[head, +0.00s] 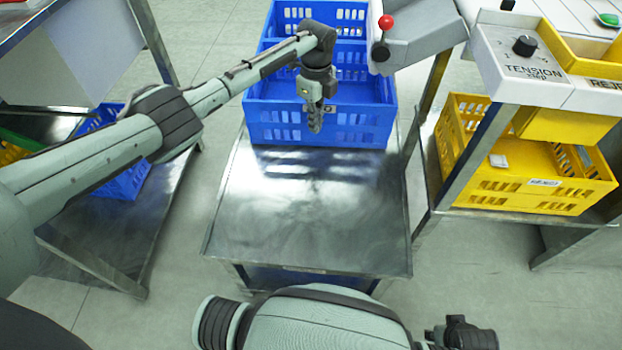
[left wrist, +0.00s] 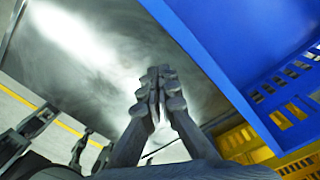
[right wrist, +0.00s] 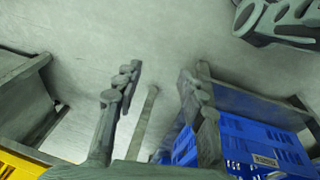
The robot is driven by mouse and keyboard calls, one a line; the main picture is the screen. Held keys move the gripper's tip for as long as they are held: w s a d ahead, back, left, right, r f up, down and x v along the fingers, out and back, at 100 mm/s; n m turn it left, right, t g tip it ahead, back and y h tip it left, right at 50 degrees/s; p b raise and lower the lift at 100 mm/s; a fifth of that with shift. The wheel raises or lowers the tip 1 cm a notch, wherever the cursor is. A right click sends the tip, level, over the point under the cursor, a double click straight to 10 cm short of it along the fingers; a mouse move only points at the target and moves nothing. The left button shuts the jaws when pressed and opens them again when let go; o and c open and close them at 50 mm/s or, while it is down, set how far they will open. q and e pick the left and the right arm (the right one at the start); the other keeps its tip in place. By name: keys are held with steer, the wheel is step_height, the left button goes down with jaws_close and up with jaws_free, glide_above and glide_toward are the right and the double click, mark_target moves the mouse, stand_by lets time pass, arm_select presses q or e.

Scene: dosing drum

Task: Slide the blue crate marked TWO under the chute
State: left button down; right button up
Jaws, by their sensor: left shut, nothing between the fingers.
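A blue crate (head: 362,133) stands at the far end of the metal table, with its near wall facing me. The lower end of the grey chute (head: 425,40) is over its right rear side. My left gripper (head: 315,125) points down, shut and empty, in front of the near wall and hides part of its label. I cannot read the marking. In the left wrist view the shut fingers (left wrist: 160,85) show with the crate's blue wall (left wrist: 225,45) to the right. My right gripper (right wrist: 157,85) is open and empty in the right wrist view, over the floor.
A second blue crate section (head: 345,14) shows behind. A yellow crate (head: 490,185) stands on a shelf at right, below the tension panel (head: 530,60). A red-knobbed lever (head: 385,23) rises by the chute. The near tabletop (head: 300,215) is clear.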

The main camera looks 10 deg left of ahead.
arm_select(q)
step_height(320, 180, up, 7)
steer(key=shift+r, duration=0.15)
arm_select(e)
steer(key=shift+s+d+f, duration=0.2)
steer(key=shift+s+f, duration=0.45)
steer(key=shift+f, duration=0.25)
arm_select(q)
steer(key=s+d, duration=0.1)
steer(key=s, duration=0.9)
stand_by(0.5)
